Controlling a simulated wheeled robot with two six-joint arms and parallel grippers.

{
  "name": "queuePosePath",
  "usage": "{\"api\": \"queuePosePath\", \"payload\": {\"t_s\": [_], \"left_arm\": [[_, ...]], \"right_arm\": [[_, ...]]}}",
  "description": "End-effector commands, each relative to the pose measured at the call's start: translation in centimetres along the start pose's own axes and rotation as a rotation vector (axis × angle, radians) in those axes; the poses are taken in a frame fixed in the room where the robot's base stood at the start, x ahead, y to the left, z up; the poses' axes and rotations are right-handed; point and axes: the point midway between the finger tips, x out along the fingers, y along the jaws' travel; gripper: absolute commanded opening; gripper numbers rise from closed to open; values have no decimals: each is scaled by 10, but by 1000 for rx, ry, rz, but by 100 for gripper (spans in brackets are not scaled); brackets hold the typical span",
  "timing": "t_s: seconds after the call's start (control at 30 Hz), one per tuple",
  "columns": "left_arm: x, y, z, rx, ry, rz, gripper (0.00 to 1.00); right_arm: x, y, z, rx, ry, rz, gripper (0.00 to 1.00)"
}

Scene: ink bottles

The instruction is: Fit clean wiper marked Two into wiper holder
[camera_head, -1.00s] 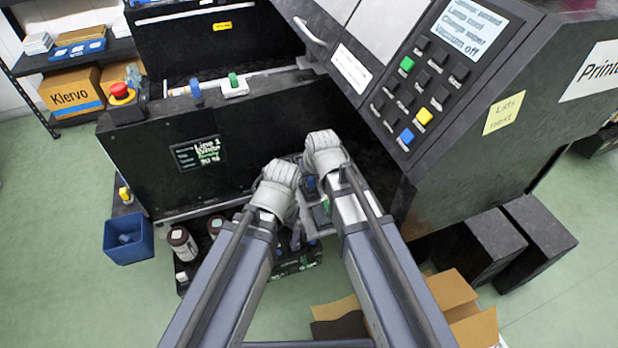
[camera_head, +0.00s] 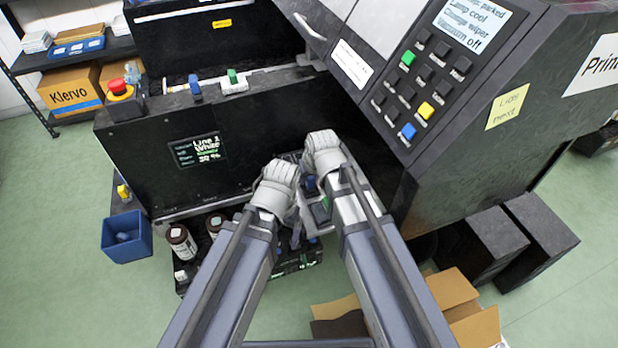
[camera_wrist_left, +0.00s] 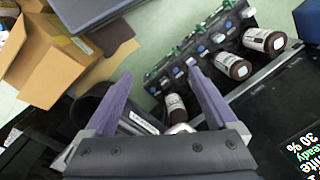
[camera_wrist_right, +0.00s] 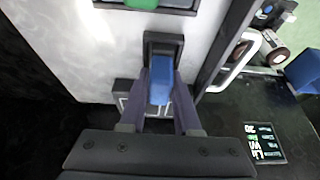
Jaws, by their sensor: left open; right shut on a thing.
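My right gripper (camera_wrist_right: 160,100) is shut on a blue piece (camera_wrist_right: 160,82), which looks like the wiper. No mark Two can be read on it. The piece stands at a dark bracket (camera_wrist_right: 163,42) on a pale panel, which looks like the wiper holder. I cannot tell whether the piece is seated in it or only in front of it. My left gripper (camera_wrist_left: 162,65) is open and empty, with brown bottles beyond its fingers. In the head view both grippers are close together beside the printer front, and their fingertips are hidden.
The black printer (camera_head: 480,120) rises at the right, with a keypad and a screen reading "Change wiper". A rack of brown bottles (camera_head: 182,243) and a blue bin (camera_head: 127,237) stand low at the left. An open cardboard box (camera_head: 455,300) lies on the floor.

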Motion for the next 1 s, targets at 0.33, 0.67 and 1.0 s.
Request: {"api": "queuePosePath", "payload": {"t_s": [0.33, 0.67, 1.0], "left_arm": [[0, 0, 0, 0, 0, 0, 92], [0, 0, 0, 0, 0, 0, 92], [-5, 0, 0, 0, 0, 0, 92]], "right_arm": [[0, 0, 0, 0, 0, 0, 34], [0, 0, 0, 0, 0, 0, 66], [-5, 0, -2, 0, 0, 0, 66]]}}
